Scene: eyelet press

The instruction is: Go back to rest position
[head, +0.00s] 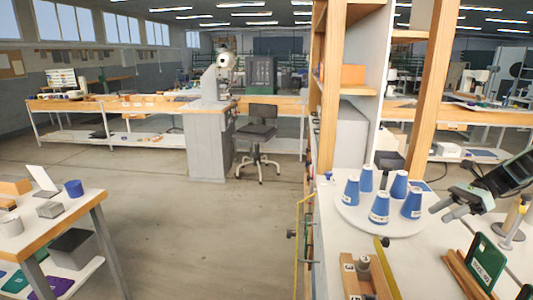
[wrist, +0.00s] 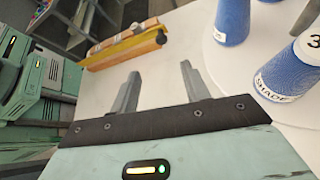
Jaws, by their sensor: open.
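My gripper (head: 442,212) is at the right of the head view, above the white worktop and just right of the round white turntable (head: 352,219). In the wrist view my gripper (wrist: 160,72) shows two grey fingers spread apart with nothing between them. Several blue cones with white labels (head: 379,208) stand upright on the turntable. Two blue cones (wrist: 295,70) also show at the upper right of the wrist view, clear of the fingers.
A wooden block with pegs (head: 361,277) and a yellow strip (head: 386,267) lie at the worktop's front. A green labelled piece (head: 487,259) stands in a wooden holder at right. A wooden shelf post (head: 325,90) rises behind the turntable. The floor at centre is open.

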